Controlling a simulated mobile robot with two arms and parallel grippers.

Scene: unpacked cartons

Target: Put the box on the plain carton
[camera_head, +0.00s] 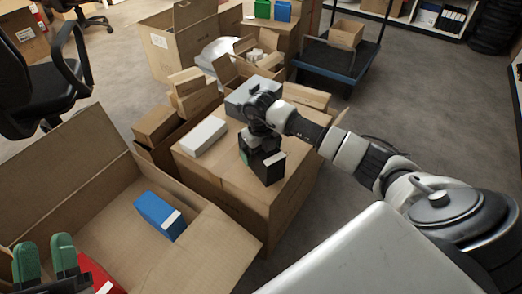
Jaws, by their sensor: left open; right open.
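A closed brown carton (262,205) with no visible print stands in the middle; it may be the plain carton. A white box (204,136) lies at the left of its top, and a grey box (240,97) sits at its back. A blue box (158,215) lies in the large open carton (75,165) at left. A red box (95,272) shows partly at the bottom left. My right gripper (261,163) points down over the closed carton's top, open; its far finger is partly hidden. My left gripper (46,256) is open beside the red box, with its base cut off.
Open cartons (165,45) stand behind. A blue cart (335,62) carries a small carton (346,34) at the back. An office chair (35,85) is at left. Grey floor (415,110) is free at right, behind my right arm.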

